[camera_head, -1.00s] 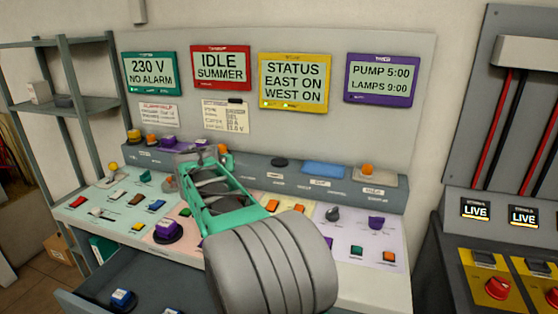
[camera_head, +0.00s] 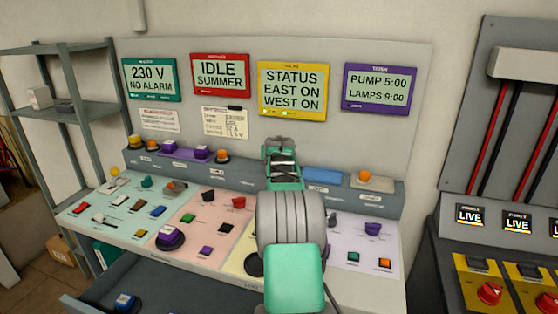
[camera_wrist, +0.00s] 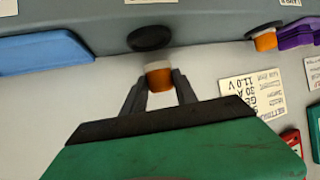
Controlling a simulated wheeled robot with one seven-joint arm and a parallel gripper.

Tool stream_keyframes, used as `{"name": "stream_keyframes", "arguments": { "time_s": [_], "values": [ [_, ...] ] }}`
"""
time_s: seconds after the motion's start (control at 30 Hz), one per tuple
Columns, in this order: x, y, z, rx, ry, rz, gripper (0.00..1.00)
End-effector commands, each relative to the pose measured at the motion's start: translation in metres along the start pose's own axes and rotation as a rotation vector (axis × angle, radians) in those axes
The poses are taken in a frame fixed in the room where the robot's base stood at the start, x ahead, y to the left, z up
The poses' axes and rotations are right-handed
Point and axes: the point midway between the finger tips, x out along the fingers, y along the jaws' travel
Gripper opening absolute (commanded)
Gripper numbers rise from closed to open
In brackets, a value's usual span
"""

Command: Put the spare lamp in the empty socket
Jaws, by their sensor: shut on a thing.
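My gripper (camera_wrist: 158,90) is shut on the spare lamp (camera_wrist: 158,76), an orange cylinder with a pale band, held between the two dark fingertips in the wrist view. A round black empty socket (camera_wrist: 150,38) is on the grey ledge just beyond the lamp, and the two look apart. In the head view my gripper (camera_head: 281,146) is over the middle of the ledge and hides the socket and the lamp.
A fitted orange lamp (camera_wrist: 264,40) and a purple block (camera_wrist: 297,36) stand to one side of the socket, a blue panel (camera_wrist: 45,52) to the other. Another orange lamp (camera_head: 366,176) is on the ledge at right. An open drawer (camera_head: 150,290) sticks out below the desk.

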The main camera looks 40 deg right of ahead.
Motion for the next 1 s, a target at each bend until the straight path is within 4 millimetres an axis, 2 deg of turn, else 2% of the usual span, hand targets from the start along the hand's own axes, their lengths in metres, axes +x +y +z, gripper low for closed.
{"name": "stream_keyframes", "arguments": {
  "time_s": [0.1,0.27,0.6,0.63,0.87,1.0],
  "values": [
    [0.011,0.005,0.005,0.000,-0.001,0.001,0.00],
    [0.022,0.004,0.028,0.000,-0.002,0.000,0.00],
    [0.026,0.004,0.035,0.000,0.001,0.000,0.00],
    [0.025,0.004,0.034,0.000,0.001,0.000,0.37],
    [0.025,0.004,0.033,0.000,0.001,0.000,0.56],
    [0.025,0.004,0.033,0.000,0.001,0.000,0.56]
  ]
}}
